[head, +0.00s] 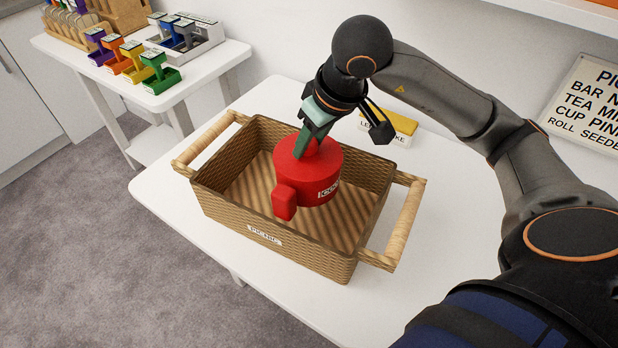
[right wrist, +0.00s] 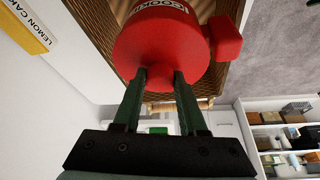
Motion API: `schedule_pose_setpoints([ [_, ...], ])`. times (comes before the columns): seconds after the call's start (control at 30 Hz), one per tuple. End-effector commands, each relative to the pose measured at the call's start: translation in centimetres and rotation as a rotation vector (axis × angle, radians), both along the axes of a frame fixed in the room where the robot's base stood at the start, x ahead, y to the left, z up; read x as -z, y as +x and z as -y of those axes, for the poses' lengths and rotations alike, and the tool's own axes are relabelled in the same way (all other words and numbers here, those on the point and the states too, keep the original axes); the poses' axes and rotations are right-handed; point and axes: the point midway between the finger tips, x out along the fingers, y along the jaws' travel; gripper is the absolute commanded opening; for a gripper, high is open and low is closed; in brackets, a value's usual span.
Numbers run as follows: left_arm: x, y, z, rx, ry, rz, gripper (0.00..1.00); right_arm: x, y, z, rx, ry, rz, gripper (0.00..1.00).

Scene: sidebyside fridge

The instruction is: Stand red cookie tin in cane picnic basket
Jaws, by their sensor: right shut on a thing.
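The red cookie tin (head: 310,178), with a blocky red handle on its side and a white label, is upright inside the cane picnic basket (head: 221,213). I cannot tell whether its base touches the basket floor. My right gripper (head: 312,143) is shut on the top of the tin from above. In the right wrist view both fingers (right wrist: 158,85) close on the middle of the tin's top (right wrist: 165,42). The basket is open, marked PICNIC, with a pale wooden handle at each end. The tin hides part of its inside. My left gripper is not in view.
The basket stands on a white table (head: 440,240). A yellow and white lemon cake box (head: 390,128) lies behind it. A side table at the back left holds several coloured holders (head: 130,62) and a white rack. A sign (head: 590,95) is on the right.

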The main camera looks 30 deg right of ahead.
Motion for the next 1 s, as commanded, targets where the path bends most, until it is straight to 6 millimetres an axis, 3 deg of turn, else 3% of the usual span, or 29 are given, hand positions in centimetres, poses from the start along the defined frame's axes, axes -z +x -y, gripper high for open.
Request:
schedule_pose_setpoints([
  [0.1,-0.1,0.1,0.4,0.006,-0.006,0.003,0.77,2.7,-0.1,0.0,0.0,0.0,-0.004,0.0],
  [0.37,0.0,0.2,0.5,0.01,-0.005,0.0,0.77,5.1,0.0,0.0,0.0,0.001,0.002,0.0],
  [0.6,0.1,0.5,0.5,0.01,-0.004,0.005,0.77,8.4,0.0,-0.1,-0.001,0.002,-0.002,0.0],
  [1.0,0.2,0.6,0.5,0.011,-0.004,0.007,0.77,9.2,0.1,0.0,-0.001,0.0,0.003,0.0],
])
